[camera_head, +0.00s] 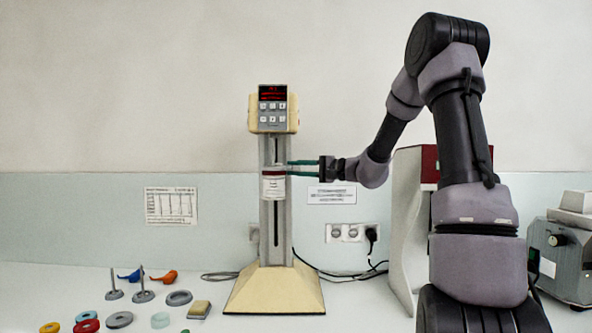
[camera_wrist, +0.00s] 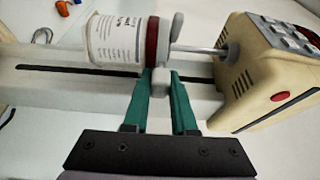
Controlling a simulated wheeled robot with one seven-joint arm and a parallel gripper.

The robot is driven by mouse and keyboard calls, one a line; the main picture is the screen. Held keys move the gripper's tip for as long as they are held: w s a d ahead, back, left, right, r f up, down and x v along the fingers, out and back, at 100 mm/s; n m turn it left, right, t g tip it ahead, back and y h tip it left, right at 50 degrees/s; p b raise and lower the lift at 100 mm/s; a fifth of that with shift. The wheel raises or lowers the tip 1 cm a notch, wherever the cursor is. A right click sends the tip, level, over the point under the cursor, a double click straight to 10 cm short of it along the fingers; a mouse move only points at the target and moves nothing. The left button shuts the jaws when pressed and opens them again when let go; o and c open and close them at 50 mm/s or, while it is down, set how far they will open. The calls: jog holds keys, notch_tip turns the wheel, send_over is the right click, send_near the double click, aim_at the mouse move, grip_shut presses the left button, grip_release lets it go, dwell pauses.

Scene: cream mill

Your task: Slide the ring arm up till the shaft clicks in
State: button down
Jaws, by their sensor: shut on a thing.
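The cream mill head (camera_head: 274,113) tops a grey column (camera_head: 268,220) with a dark slot. A white labelled jar (camera_head: 273,188) with a dark red band sits upright at the column's front, below the head. In the wrist view, the jar (camera_wrist: 112,38) lies to the left and the head (camera_wrist: 262,75) to the right. A thin metal shaft (camera_wrist: 205,49) runs from the jar's top to a collar at the head; whether it is seated I cannot tell. My gripper (camera_wrist: 161,75) has its teal fingers shut on the grey stub of the ring arm (camera_wrist: 160,84), beside the jar.
The cream base (camera_head: 275,291) stands on the white bench. Loose rings, stands and a small block (camera_head: 199,309) lie to its left. A tall red-topped machine (camera_head: 408,215) stands to the right, partly behind my arm. Cables run along the wall behind.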

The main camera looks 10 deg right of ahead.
jog(key=shift+a+r, duration=0.1)
jog(key=shift+a, duration=0.05)
dwell(0.6)
notch_tip(320, 180, up, 8)
jog(key=shift+f, duration=0.2)
jog(key=c, duration=0.7)
grip_release()
jog(key=shift+f, duration=0.15)
